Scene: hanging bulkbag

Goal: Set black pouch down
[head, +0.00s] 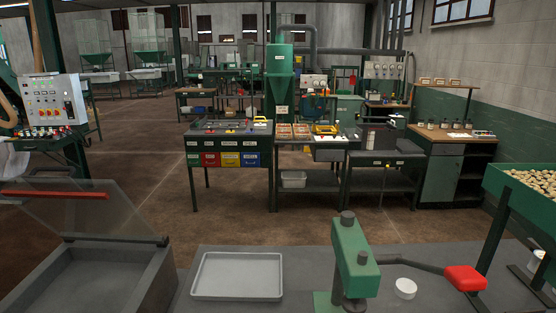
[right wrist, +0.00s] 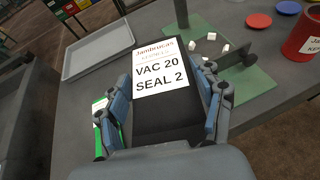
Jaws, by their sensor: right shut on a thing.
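The black pouch (right wrist: 170,122) fills the middle of the right wrist view. It carries a white label reading "VAC 20 SEAL 2". My right gripper (right wrist: 163,95) is shut on it, with blue-grey fingers along both sides. The pouch is seen over the grey bench; its height above the bench is hard to tell. It hides what lies directly beneath it. Neither gripper shows in the head view, and my left gripper is in no view.
An empty grey tray (head: 238,276) lies on the bench, right of an open clear-lidded box machine (head: 95,278). A green press (head: 352,262) with a red handle (head: 465,278) stands further right. Small white pieces (right wrist: 208,37) and a red container (right wrist: 303,38) are near the pouch's right.

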